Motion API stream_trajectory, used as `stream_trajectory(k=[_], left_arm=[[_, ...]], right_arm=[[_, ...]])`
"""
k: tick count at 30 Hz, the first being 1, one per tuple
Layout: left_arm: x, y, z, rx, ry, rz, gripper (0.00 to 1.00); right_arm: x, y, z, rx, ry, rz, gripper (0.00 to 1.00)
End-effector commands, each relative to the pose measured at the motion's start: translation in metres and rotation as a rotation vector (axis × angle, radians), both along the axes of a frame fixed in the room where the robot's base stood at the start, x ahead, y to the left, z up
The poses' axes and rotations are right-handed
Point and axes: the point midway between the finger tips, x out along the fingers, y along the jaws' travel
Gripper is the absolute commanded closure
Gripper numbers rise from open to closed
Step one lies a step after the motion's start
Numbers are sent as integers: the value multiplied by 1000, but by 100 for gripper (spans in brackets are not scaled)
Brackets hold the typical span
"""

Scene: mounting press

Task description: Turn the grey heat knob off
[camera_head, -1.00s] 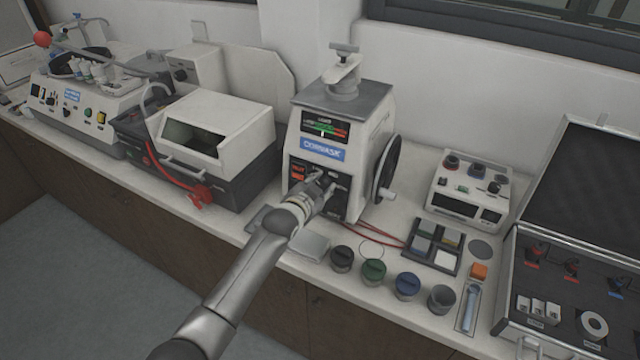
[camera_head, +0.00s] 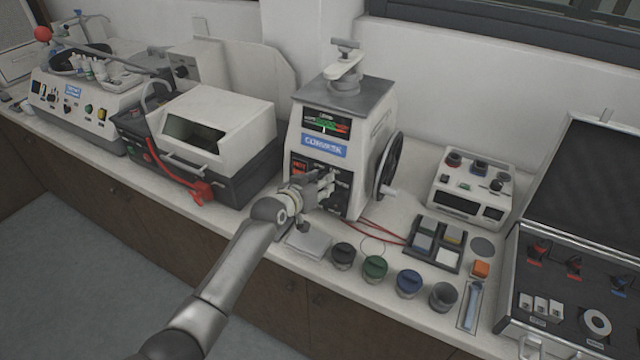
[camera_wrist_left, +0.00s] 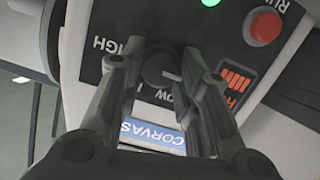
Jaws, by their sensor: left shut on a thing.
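The mounting press (camera_head: 345,110) stands upright on the bench with a dark control panel on its front. My left gripper (camera_head: 328,185) is at this panel, and its fingers also show in the left wrist view (camera_wrist_left: 162,75). They are shut on the grey heat knob (camera_wrist_left: 160,70), one finger on each side of it. The knob is round and dark, partly hidden by the fingers, beside the lettering HIGH and LOW. The exact direction it points is hard to read. The knob is hidden behind the gripper in the head view.
A red button (camera_wrist_left: 265,25) and a green light (camera_wrist_left: 210,2) sit close to the fingers. A black handwheel (camera_head: 388,167) is on the press's right side. Several lidded jars, such as the green one (camera_head: 375,267), stand in front. A hooded machine (camera_head: 215,115) stands to the left.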

Motion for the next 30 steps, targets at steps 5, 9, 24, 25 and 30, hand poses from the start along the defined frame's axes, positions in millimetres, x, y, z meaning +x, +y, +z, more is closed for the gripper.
stream_trajectory(k=[5,9,24,25,30], left_arm=[[-1,0,-3,-17,14,3,93],[-1,0,-3,-18,15,3,93],[0,0,-1,-18,12,3,47],[0,0,-1,-18,12,3,47],[0,0,-1,-18,11,3,47]], right_arm=[[0,0,-1,0,0,0,100],[0,0,-1,0,0,0,100],[0,0,-1,0,0,0,100],[0,0,-1,0,0,0,100],[0,-2,-1,-3,0,1,100]])
